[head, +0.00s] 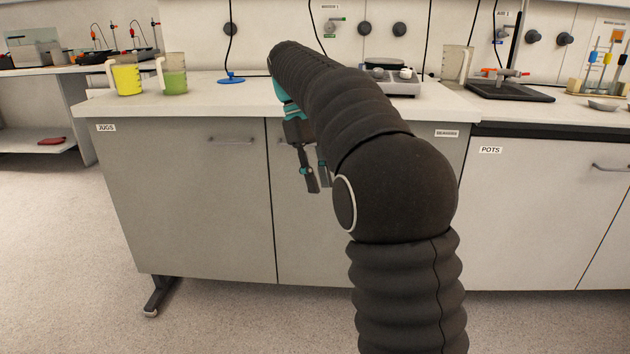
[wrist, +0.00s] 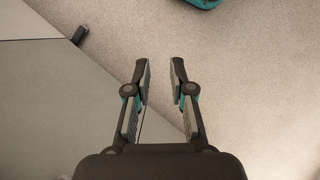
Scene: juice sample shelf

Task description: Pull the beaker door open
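The beaker door (head: 308,245) is the grey cabinet front in the middle of the head view, largely behind my arm. Its white label (head: 447,133) shows at the upper right. It appears shut, flush with the door to its left. My gripper (head: 319,187) hangs in front of the door, fingers down. In the wrist view my gripper (wrist: 162,68) is open, with nothing between the fingers.
The jugs door (head: 190,205) with its bar handle (head: 231,140) is to the left, the pots door (head: 535,215) to the right. Jugs with yellow (head: 127,79) and green (head: 174,78) liquid stand on the worktop above. The floor (head: 200,315) in front is clear.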

